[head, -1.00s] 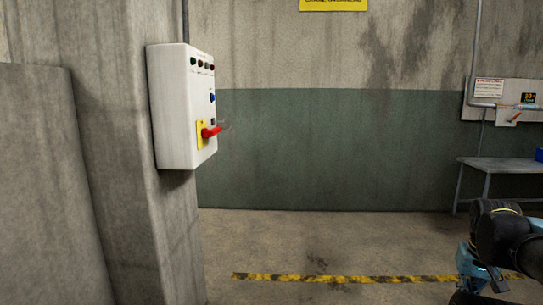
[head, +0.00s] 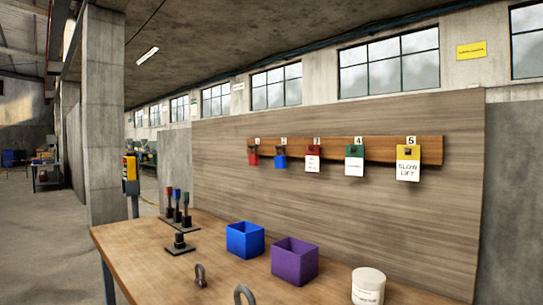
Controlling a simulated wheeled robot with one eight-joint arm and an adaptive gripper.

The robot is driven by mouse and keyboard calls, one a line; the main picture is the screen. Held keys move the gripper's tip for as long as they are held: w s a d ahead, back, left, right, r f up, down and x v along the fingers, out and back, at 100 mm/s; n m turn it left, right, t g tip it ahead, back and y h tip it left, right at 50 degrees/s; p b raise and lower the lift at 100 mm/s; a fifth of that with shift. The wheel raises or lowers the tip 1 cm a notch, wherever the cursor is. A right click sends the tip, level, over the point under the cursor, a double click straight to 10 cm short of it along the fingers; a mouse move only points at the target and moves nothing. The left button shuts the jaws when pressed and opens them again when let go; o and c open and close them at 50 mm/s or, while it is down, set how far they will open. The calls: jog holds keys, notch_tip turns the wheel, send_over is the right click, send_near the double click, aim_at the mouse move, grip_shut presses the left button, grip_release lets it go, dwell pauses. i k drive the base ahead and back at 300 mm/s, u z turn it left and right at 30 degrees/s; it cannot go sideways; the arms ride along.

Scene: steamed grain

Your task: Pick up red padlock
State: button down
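A small red padlock (head: 253,158) hangs at the left end of a wooden rail (head: 376,150), under the label 1. It is small in the picture, and its shackle is hard to make out. A blue padlock (head: 280,161) hangs beside it under the label 2. My gripper is not in view now, so whether it is open or shut does not show.
Red, green and yellow tags hang further right. Below, the workbench (head: 140,244) carries a blue bin (head: 245,240), a purple bin (head: 294,262), a white tub (head: 368,286), a dark stand and grey shackle-shaped items. Open floor (head: 45,250) lies left.

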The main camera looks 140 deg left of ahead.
aim_at(253, 158)
jog(key=z, duration=5.15)
